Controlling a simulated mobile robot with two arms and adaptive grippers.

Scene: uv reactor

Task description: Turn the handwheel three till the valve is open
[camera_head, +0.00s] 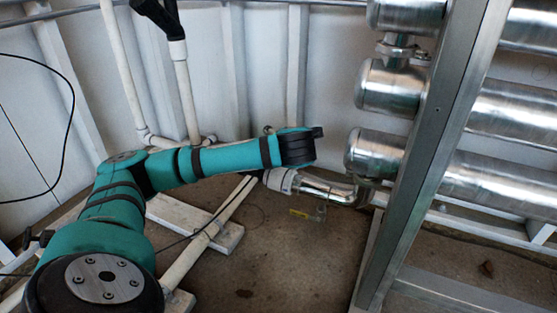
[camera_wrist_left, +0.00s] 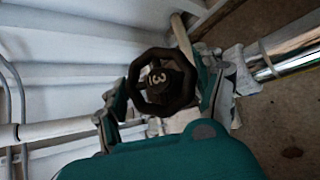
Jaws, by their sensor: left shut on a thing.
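Handwheel three is a black, many-sided wheel (camera_wrist_left: 143,96) with a pale "3" on its hub, in the middle of the left wrist view. My left gripper (camera_wrist_left: 163,90) has one finger on each side of the wheel and is shut on its rim. In the head view my left arm reaches in from the left and its black wrist end is near the middle; the handwheel and the fingers are hidden there. My right gripper is in neither view.
Steel cylinders (camera_head: 390,88) and a slanted metal post (camera_head: 425,150) stand on the right. A metal pipe (camera_head: 325,188) runs past my wrist. White pipes (camera_head: 187,100) stand by the corrugated wall. Concrete floor (camera_head: 285,260) shows below.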

